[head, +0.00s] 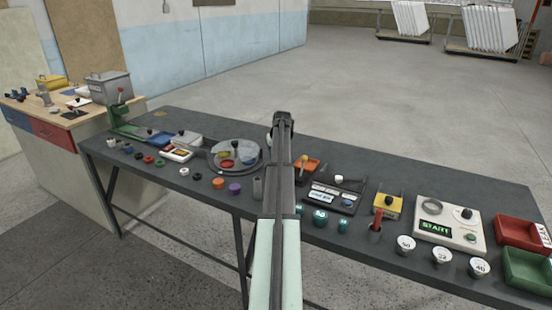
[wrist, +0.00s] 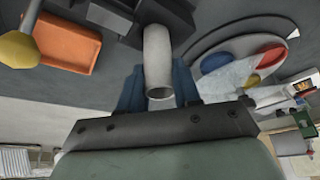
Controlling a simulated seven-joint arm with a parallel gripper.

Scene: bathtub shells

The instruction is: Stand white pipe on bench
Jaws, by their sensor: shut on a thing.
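The white pipe (wrist: 158,58) is between the two blue fingers of my gripper (wrist: 158,88) in the wrist view. My gripper is shut on it. The pipe looks like a short tube with its open end toward the camera. In the head view my gripper (head: 282,120) is over the far side of the dark grey bench (head: 420,178), and my arm hides most of the pipe. I cannot tell whether the pipe touches the bench.
A round tray (head: 212,160) with coloured pieces is left of my arm. An orange tray (head: 308,165) and a dark panel (head: 326,196) are to its right. A white START box (head: 455,232) and red (head: 520,232) and green (head: 527,270) bins stand farther right. The far right bench surface is clear.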

